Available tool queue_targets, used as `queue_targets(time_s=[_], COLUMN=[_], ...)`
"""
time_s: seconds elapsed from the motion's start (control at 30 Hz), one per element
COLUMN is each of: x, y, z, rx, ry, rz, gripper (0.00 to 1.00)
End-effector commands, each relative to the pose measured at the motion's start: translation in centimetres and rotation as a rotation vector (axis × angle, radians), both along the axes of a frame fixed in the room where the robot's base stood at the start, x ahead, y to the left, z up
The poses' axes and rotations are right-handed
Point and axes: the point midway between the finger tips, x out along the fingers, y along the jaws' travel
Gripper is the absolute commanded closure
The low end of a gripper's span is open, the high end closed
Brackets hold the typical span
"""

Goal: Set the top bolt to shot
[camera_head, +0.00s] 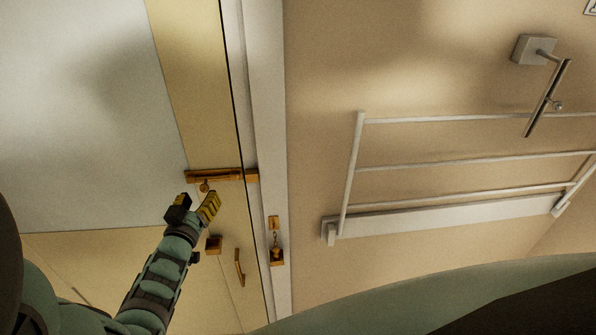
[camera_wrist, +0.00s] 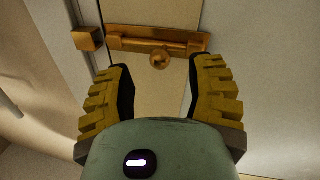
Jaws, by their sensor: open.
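The top bolt (camera_head: 213,175) is a brass slide bolt lying across the door's edge stile. It also shows in the wrist view (camera_wrist: 135,43), with its round knob (camera_wrist: 160,60) hanging below the bar near the middle. The brass keep (camera_wrist: 88,40) sits across the door gap on the frame; it is at the bolt's right end in the head view (camera_head: 251,175). The bar's tip stops near the gap, and I cannot tell whether it enters the keep. My gripper (camera_head: 195,205) is open just below the bolt. In the wrist view its fingers (camera_wrist: 157,80) stand either side of the knob, apparently not touching it.
Below the bolt are a brass block (camera_head: 213,244) and a brass pull handle (camera_head: 239,267) on the door. A brass chain fitting (camera_head: 276,250) hangs on the frame. A white rail rack (camera_head: 440,220) is on the right wall, with a wall-mounted bar (camera_head: 545,98) above.

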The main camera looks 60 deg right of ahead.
Motion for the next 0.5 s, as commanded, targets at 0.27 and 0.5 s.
queue_targets(time_s=[0.27, 0.5], x=[1.4, 1.8], y=[-2.9, -3.6], z=[-0.1, 0.0], rx=[-0.001, 0.000], ry=[0.000, 0.000], rz=[-0.004, -0.004], gripper=[0.46, 0.46])
